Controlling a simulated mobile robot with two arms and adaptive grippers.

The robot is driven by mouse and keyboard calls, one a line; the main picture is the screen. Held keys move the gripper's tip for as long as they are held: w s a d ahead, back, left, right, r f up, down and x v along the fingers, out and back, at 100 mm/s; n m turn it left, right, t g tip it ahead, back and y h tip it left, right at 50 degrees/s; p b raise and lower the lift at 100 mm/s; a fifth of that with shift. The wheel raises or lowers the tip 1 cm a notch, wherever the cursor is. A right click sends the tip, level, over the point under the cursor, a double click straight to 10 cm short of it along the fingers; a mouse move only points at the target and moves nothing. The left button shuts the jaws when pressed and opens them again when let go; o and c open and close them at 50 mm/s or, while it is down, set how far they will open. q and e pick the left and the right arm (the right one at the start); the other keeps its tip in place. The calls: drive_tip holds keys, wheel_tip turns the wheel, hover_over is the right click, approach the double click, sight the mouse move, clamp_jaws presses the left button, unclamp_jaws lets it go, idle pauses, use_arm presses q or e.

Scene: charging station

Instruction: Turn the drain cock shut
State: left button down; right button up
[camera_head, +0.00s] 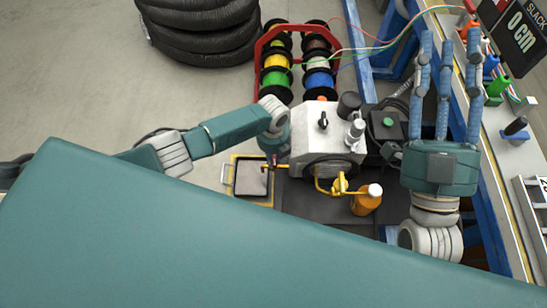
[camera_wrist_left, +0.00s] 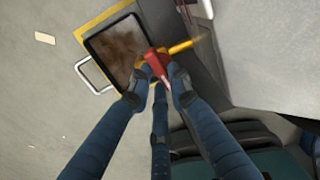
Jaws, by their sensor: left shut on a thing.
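The drain cock has a red handle (camera_wrist_left: 156,63) and a yellow pipe stub (camera_wrist_left: 181,47), beside the white machine housing (camera_head: 310,140). My left gripper (camera_wrist_left: 163,75) is shut on the red handle, with fingertips on both sides of it. In the head view my left wrist and hand hide most of the cock, and only a bit of red and yellow shows by the housing's lower left corner. A dark, brown-stained drip tray with a yellow surround (camera_wrist_left: 117,46) lies below the cock. My right gripper (camera_head: 444,85) is open and empty, its long blue fingers spread over the bench edge.
A bench (camera_head: 505,160) with tools runs along the right. Floor at left is clear.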

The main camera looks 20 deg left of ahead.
use_arm(q)
drive_tip(key=shift+m, duration=0.6)
use_arm(e)
drive_tip(key=shift+s+r, duration=0.25)
drive_tip(key=shift+r, duration=0.1)
use_arm(q)
drive_tip(key=shift+s, duration=0.1)
use_arm(e)
drive_tip(key=shift+r+t, duration=0.25)
drive_tip(key=shift+t, duration=0.05)
use_arm(q)
drive_tip(key=c, duration=1.6)
unclamp_jaws()
drive_tip(key=shift+r, duration=0.15)
wheel_tip(320, 180, up, 12)
drive_tip(key=shift+f, duration=0.15)
use_arm(e)
drive_tip(key=shift+f, duration=0.15)
